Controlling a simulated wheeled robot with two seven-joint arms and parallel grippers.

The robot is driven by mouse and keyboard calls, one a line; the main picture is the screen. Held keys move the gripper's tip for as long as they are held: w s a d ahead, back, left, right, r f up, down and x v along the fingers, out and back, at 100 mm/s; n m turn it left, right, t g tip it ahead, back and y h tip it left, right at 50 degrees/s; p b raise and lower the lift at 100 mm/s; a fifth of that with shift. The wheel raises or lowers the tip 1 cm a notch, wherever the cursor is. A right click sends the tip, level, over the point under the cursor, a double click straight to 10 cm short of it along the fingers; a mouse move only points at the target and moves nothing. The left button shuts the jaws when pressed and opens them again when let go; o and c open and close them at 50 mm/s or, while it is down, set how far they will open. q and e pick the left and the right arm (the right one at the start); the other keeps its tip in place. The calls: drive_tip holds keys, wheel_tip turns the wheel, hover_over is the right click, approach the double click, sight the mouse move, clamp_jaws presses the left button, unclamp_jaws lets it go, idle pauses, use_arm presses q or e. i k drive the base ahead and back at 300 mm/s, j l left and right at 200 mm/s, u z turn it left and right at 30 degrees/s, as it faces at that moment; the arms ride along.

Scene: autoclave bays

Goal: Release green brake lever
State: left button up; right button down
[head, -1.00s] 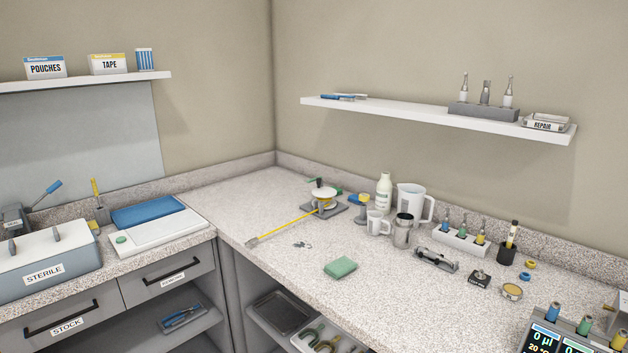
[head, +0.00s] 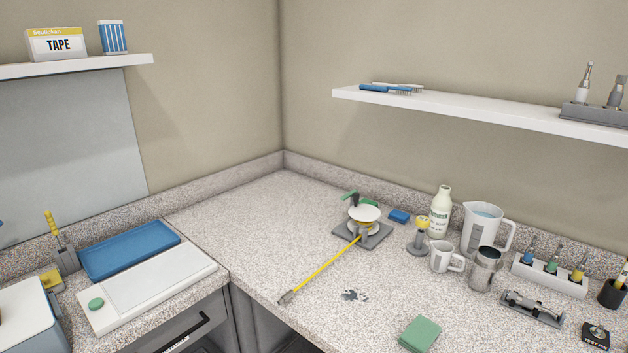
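The green brake lever (head: 350,196) sits at the top of a small device on the counter near the back corner. The device has a grey base plate (head: 375,238), a white round top (head: 365,213) and a yellow band beneath it. A long yellow rod (head: 322,268) runs from the device toward the front left and ends in a grey tip on or just above the counter. Neither of my grippers is in the head view.
A blue block (head: 399,216), a yellow-topped stand (head: 420,238), a white bottle (head: 440,211), a mug (head: 446,257) and a jug (head: 485,228) stand right of the device. A green sponge (head: 420,333) lies in front. The counter left of the rod is clear.

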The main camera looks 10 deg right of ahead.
sight(351, 194)
drive_tip(key=i+j, duration=0.55)
drive_tip(key=i, duration=0.2)
